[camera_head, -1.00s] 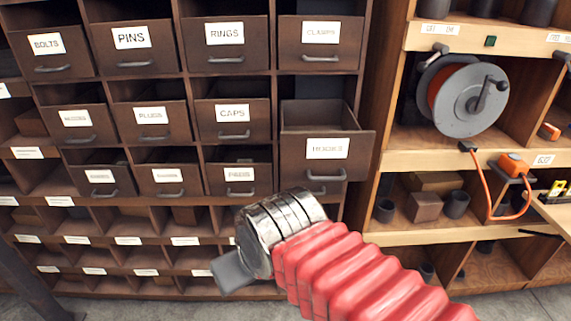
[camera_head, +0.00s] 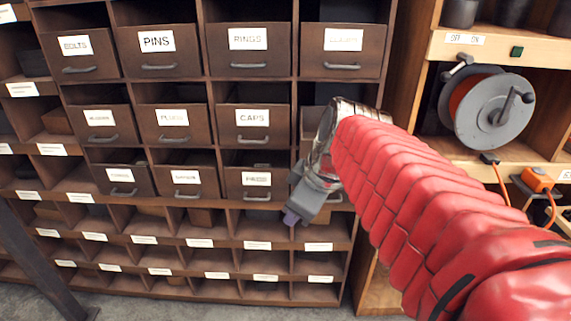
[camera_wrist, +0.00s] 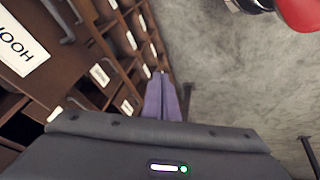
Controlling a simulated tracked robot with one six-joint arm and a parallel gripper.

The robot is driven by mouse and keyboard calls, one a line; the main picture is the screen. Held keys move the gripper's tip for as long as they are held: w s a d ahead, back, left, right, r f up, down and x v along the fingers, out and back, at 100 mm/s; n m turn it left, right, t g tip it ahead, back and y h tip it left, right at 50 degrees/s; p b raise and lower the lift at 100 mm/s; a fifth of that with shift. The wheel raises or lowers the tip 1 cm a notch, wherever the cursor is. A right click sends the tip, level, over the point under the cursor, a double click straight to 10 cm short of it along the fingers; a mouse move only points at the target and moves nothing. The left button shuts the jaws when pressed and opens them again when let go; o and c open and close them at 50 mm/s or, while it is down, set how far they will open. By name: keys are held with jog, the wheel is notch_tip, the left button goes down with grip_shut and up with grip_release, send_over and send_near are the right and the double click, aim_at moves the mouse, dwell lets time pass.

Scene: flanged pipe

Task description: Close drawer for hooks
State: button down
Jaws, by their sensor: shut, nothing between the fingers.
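The hooks drawer is mostly hidden behind my arm in the head view, in the column right of the CAPS drawer (camera_head: 253,122). In the wrist view its dark wooden front (camera_wrist: 50,75) is close at the upper left, with a white label reading "HOO" and a dark handle (camera_wrist: 62,20). How far it stands out cannot be told now. My gripper (camera_head: 291,216) is shut and empty, pointing down left in front of the lower part of the cabinet. Its purplish fingertips (camera_wrist: 163,98) are together in the wrist view, to the right of the drawer front.
Other labelled drawers, such as PINS (camera_head: 158,52) and RINGS (camera_head: 248,50), fill the cabinet around it. Open cubbies (camera_head: 200,255) lie below. A wooden shelf with a cable reel (camera_head: 490,108) stands at the right. Bare concrete floor (camera_wrist: 240,90) is free beside the cabinet.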

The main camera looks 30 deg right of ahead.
jog(key=w+d+r+n+t, duration=0.1)
jog(key=d+r+n, duration=0.1)
jog(key=d+r, duration=0.1)
jog(key=w+d+r+n+t, duration=0.1)
jog(key=w+d+r, duration=0.1)
jog(key=d, duration=0.4)
jog(key=shift+w+d+r+n, duration=0.3)
jog(key=shift+r+n, duration=0.1)
jog(key=shift+r, duration=0.3)
jog(key=shift+s, duration=0.1)
